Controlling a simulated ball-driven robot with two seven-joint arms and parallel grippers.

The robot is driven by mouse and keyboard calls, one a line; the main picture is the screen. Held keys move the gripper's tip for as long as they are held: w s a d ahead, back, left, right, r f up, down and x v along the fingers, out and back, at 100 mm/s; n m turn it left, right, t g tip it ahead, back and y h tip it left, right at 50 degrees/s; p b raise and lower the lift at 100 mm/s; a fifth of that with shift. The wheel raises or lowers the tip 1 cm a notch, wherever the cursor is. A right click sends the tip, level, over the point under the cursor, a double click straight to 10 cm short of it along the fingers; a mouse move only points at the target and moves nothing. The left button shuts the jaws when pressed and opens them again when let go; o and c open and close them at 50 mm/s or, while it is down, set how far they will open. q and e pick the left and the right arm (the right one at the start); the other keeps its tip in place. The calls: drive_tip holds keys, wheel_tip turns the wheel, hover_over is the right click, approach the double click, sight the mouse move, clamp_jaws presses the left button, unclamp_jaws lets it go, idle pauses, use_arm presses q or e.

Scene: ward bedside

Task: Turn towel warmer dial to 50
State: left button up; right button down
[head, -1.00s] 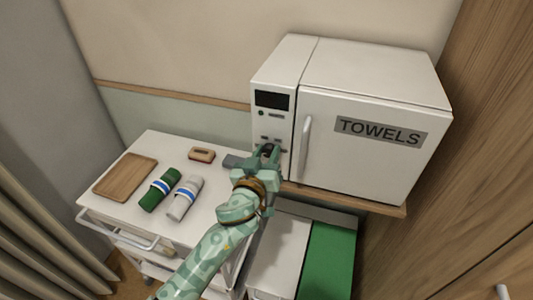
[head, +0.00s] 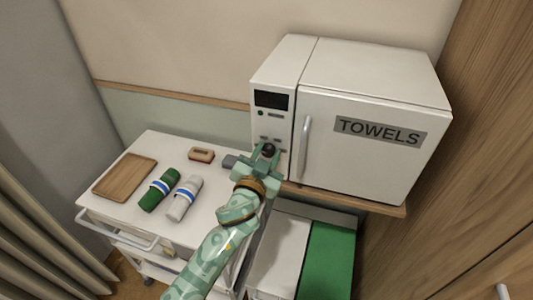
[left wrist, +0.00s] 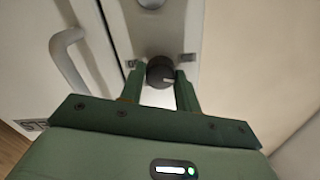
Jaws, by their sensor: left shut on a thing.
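The towel warmer (head: 375,125) is a white cabinet with a dark display on its left control panel (head: 272,110). Its dial (left wrist: 160,72) is dark and round with a pale pointer mark, and shows between my left fingers in the left wrist view. In the head view the dial (head: 269,150) is partly hidden by my left gripper (head: 268,152). My left gripper (left wrist: 161,80) is shut on the dial, one finger on each side. The scale numbers around the dial are not readable. My right gripper is not in view.
The warmer door has a vertical handle (head: 304,148) just right of the dial. A white trolley (head: 140,210) at left holds a wooden tray (head: 125,177), a green roll (head: 160,189), a white roll (head: 184,197) and a brush-like block (head: 201,155). A green-topped bin (head: 328,258) stands below.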

use_arm(q)
drive_tip(key=m, duration=0.4)
drive_tip(key=shift+f+m, duration=0.1)
drive_tip(key=shift+m, duration=0.2)
drive_tip(key=m, duration=0.4)
drive_tip(key=shift+d+m, duration=0.1)
drive_tip(key=shift+m, duration=0.2)
drive_tip(key=m, duration=0.4)
drive_tip(key=shift+f+m+p, duration=0.1)
drive_tip(key=shift+m+p, duration=0.2)
drive_tip(key=shift+p, duration=0.05)
drive_tip(key=m, duration=0.4)
drive_tip(key=shift+p, duration=0.35)
drive_tip(key=m, duration=0.4)
drive_tip(key=shift+f+p, duration=0.1)
drive_tip(key=shift+p, duration=0.3)
drive_tip(key=m+p, duration=0.1)
drive_tip(key=m, duration=0.3)
drive_tip(key=shift+m, duration=0.3)
drive_tip(key=m+p, duration=0.2)
drive_tip(key=m, duration=0.3)
drive_tip(key=shift+a+f+m+p, duration=0.1)
drive_tip(key=shift+m+p, duration=0.25)
drive_tip(key=shift+m, duration=0.5)
drive_tip(key=shift+a+f+m+p, duration=0.1)
drive_tip(key=shift+m+p, duration=0.2)
drive_tip(key=shift+m, duration=0.55)
